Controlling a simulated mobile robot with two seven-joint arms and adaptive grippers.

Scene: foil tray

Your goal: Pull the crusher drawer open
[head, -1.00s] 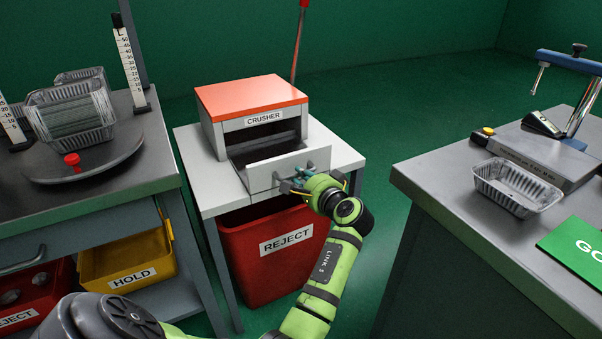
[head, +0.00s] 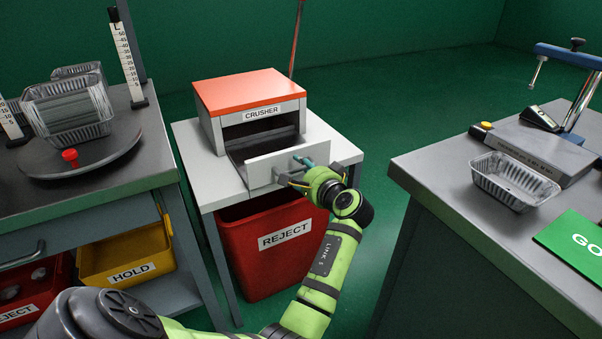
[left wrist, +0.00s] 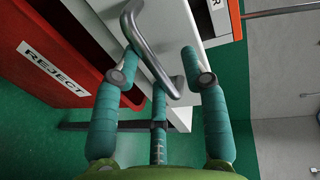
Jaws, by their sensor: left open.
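The crusher (head: 250,108) is a grey box with an orange lid on a small white-topped table. Its drawer (head: 262,172) stands out from the box, with the dark inside showing behind the pale front panel. My left gripper (head: 308,172) is at the drawer front, with its teal fingers spread. In the left wrist view the grey bar handle (left wrist: 150,52) passes between the open fingers (left wrist: 163,72), and I cannot tell whether any finger touches it. In the head view the gripper hides most of the handle. My right gripper is not in view.
A red REJECT bin (head: 262,258) stands under the crusher table. A bench with a turntable (head: 110,158) is at the left, with a yellow HOLD bin (head: 128,262) below. A grey counter (head: 440,185) with a foil tray (head: 512,182) is at the right. Green floor lies between.

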